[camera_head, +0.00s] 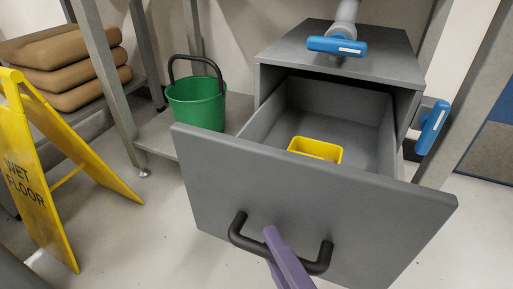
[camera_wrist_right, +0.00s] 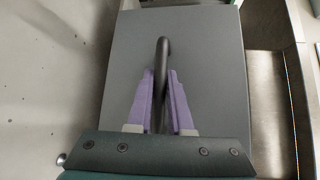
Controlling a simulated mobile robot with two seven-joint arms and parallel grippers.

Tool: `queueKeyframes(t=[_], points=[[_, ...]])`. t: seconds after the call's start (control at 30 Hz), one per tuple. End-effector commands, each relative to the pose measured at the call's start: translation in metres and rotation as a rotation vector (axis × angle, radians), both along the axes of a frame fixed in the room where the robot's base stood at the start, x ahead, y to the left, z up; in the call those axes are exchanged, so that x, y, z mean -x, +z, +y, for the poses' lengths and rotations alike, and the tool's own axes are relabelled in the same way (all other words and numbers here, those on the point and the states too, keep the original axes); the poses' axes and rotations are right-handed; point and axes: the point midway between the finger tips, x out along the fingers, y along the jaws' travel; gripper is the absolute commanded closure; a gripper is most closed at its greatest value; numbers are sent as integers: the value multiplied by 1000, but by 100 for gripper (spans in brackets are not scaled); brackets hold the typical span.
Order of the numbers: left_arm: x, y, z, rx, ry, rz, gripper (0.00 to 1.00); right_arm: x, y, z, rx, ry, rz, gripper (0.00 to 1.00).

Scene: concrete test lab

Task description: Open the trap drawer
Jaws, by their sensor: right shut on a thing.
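The grey trap drawer (camera_head: 300,200) stands pulled well out of its grey cabinet (camera_head: 345,62) in the head view, and its inside shows. A yellow open box (camera_head: 316,150) sits on the drawer floor. A black bar handle (camera_head: 240,228) is on the drawer front. My right gripper (camera_head: 270,232), with purple fingers, is at the handle. In the wrist view the right gripper (camera_wrist_right: 161,80) has one finger on each side of the handle (camera_wrist_right: 162,55) and is shut on it. My left gripper is not in view.
A green bucket (camera_head: 197,102) stands on a low shelf left of the cabinet. A yellow wet-floor sign (camera_head: 32,180) stands at the left, and brown sacks (camera_head: 72,65) lie stacked behind it. Blue valve handles (camera_head: 337,46) are above and right of the drawer. Floor between sign and drawer is clear.

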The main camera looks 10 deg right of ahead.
Motion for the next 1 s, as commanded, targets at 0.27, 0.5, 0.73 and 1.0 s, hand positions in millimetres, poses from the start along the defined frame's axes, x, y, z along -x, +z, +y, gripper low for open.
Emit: queueKeyframes(t=[0.27,0.5,0.73,1.0], points=[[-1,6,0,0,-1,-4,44,24,1,16,1,1,-1,100],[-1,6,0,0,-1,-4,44,28,1,20,1,1,-2,100],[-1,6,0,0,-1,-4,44,28,0,20,1,1,-2,100],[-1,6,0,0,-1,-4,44,28,0,19,2,1,-1,53]])
